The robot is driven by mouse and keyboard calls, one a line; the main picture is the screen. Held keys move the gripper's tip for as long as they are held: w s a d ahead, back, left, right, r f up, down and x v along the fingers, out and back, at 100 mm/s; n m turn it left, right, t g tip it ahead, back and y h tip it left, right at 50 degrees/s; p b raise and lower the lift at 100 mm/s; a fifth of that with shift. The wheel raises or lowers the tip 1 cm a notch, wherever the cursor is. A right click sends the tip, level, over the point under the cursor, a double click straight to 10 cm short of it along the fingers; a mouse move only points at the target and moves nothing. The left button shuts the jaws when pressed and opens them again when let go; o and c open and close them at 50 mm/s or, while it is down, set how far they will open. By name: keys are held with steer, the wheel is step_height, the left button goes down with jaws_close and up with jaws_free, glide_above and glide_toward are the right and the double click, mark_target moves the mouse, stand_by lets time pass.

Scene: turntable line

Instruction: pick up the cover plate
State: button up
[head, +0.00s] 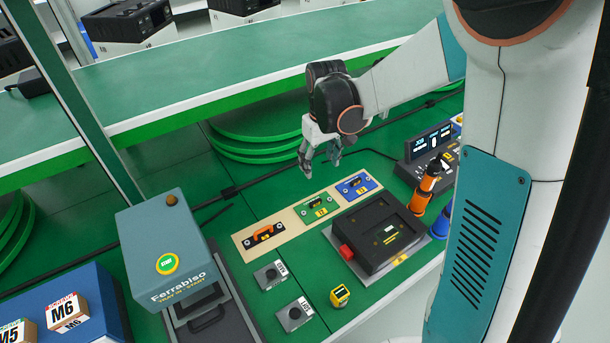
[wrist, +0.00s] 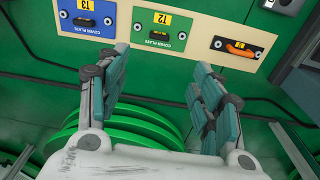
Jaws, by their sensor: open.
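A tan board (head: 289,219) on the green bench carries three stations in a row. Each bears a small dark piece. My gripper (head: 320,162) is open and empty above and behind the board. In the wrist view its fingers (wrist: 163,65) are spread below the row, apart from every piece.
A black fixture (head: 381,238) with a red block stands right of the board. Two small grey boxes (head: 271,276) and a yellow device (head: 340,295) are in front. A grey-blue Ferrabiso machine (head: 170,240) stands left. Green discs (head: 255,148) are stacked behind, under a raised shelf.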

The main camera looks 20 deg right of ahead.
step_height(320, 180, down, 4)
steer(key=w+f, duration=0.1)
steer(key=w, duration=0.1)
steer(key=b, duration=0.3)
glide_above(317, 202)
steer(key=shift+g, duration=0.4)
step_height(317, 202, down, 8)
steer(key=shift+w+a+r, duration=0.1)
steer(key=shift+f+b, duration=1.2)
steer(key=shift+f, duration=1.5)
steer(key=shift+s+r, duration=0.1)
steer(key=shift+s, duration=0.1)
steer(key=c, duration=1.2)
